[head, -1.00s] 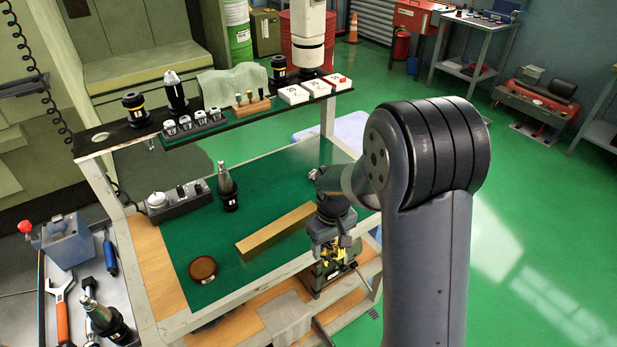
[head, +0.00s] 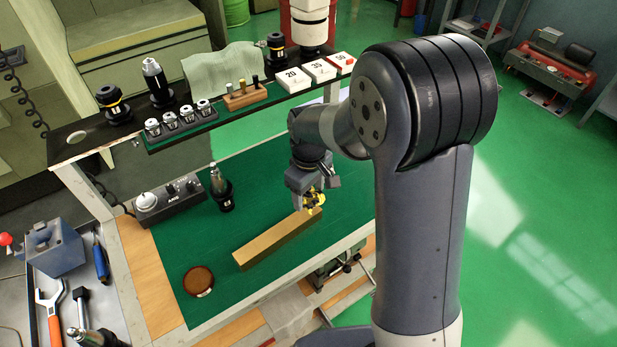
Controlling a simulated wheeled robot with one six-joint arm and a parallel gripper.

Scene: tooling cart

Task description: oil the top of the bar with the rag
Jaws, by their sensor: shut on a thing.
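The bar (head: 270,240) is a long brass-coloured block lying at a slant on the green mat. My gripper (head: 314,207) is above its far right end, pointing down. It is shut on a small crumpled yellow piece, which I take to be the rag (head: 317,199). The rag is at the bar's right end, low over its top. I cannot tell whether it touches. A round brown dish (head: 199,281) sits on the mat at the bar's near left; its contents are unclear.
A raised shelf (head: 130,128) with collets, numbered blocks and a pale cloth (head: 222,72) spans the back. The mat (head: 190,240) is clear around the bar.

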